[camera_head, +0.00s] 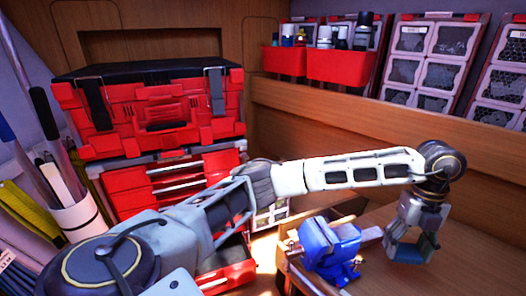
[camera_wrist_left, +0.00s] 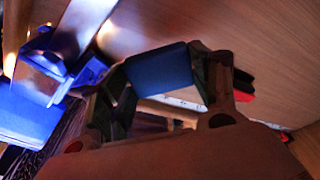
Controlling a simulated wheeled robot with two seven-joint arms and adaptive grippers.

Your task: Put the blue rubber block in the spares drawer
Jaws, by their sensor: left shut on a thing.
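My left gripper (camera_head: 411,240) is at the right, over the wooden bench, with its jaws pointing down. It is shut on the blue rubber block (camera_head: 408,253). In the left wrist view the block (camera_wrist_left: 160,70) sits between the two fingers. A red drawer (camera_head: 238,272) shows low in the head view, partly behind my arm, and seems pulled out. I cannot read a label that marks it as the spares drawer. My right gripper is not in view.
A blue vise (camera_head: 332,246) stands on the bench just left of my gripper. A red tool chest (camera_head: 160,115) stands at the left, beside a holder with long tools (camera_head: 82,216). Red bins (camera_head: 342,66) hang at the back. The bench right of my gripper is clear.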

